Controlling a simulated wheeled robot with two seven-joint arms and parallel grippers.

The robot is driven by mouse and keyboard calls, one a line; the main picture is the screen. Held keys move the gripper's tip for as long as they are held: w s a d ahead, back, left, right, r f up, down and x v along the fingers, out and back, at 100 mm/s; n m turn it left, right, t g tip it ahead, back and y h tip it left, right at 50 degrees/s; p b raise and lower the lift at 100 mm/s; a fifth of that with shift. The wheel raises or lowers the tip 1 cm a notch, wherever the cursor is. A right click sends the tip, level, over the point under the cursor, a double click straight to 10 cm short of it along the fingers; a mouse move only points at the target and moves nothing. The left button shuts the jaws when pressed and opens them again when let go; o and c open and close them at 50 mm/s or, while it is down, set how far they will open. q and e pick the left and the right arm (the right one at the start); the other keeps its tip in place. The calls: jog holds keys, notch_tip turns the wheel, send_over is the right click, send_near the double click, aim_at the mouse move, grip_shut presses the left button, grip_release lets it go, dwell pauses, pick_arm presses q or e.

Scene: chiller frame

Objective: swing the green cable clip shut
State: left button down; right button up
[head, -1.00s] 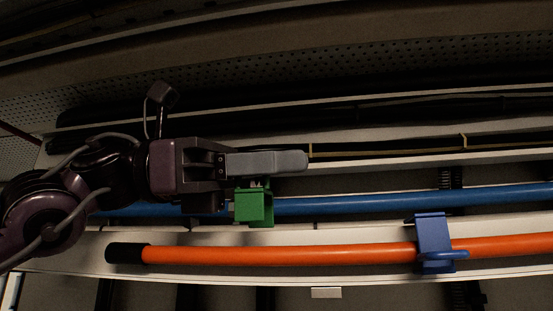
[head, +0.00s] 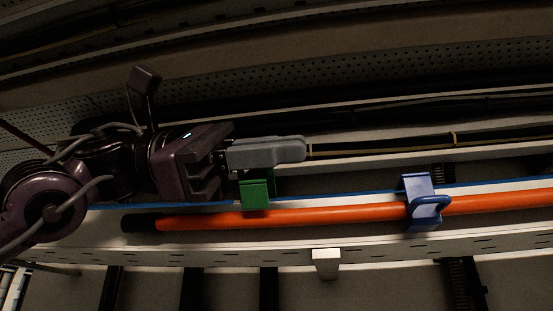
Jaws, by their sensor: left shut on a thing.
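The green cable clip (head: 256,194) shows below the grey fingers of my left gripper (head: 270,154), left of the picture's middle. My left gripper is shut on the clip's upper part, and the fingers hide the part they grip. I cannot tell whether the clip is latched. My right gripper is not in view.
A blue clip (head: 421,203) sits around the orange cable at the right. The cable's black end (head: 139,222) lies below my left arm. A pale slotted rail (head: 400,245) with a small white block (head: 326,262) runs below. Dark cables run behind my gripper.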

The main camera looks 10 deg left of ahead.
pick_arm(q)
jog(key=shift+s+f+m+b, duration=0.1)
jog(key=shift+f+m+b, duration=0.15)
jog(key=shift+m, duration=0.25)
jog(key=c, duration=1.6)
grip_release()
jog(key=a+b, duration=0.2)
jog(key=a, duration=0.6)
jog(key=shift+d, duration=0.1)
